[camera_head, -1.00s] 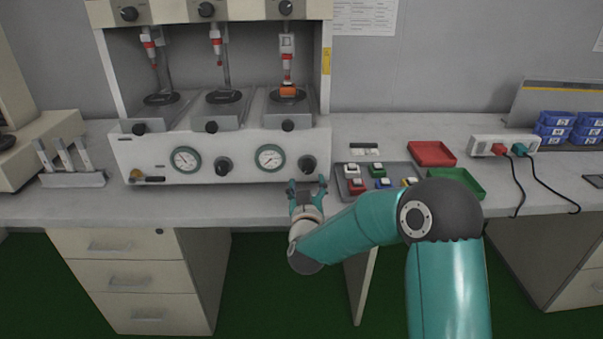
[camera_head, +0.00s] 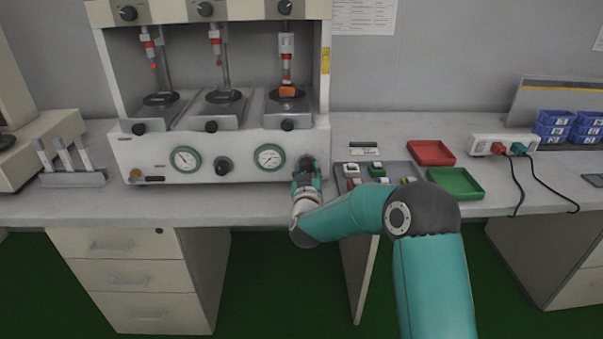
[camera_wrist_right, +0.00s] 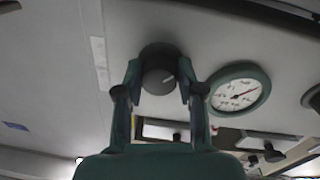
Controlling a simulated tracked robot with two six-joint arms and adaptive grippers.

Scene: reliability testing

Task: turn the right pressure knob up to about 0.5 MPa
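The right pressure knob (camera_head: 307,161) is a dark round knob on the front of the white tester, partly hidden by my right gripper (camera_head: 307,171). The right gauge (camera_head: 270,157) is a white dial with a green rim. It also shows in the right wrist view (camera_wrist_right: 239,91) with a reddish needle; its numbers are too small to read. My left gripper is not in view.
A left knob (camera_head: 223,166) and left gauge (camera_head: 185,159) sit on the same panel. Red (camera_head: 431,152) and green (camera_head: 456,183) trays stand further right. The counter in front of the tester is clear.

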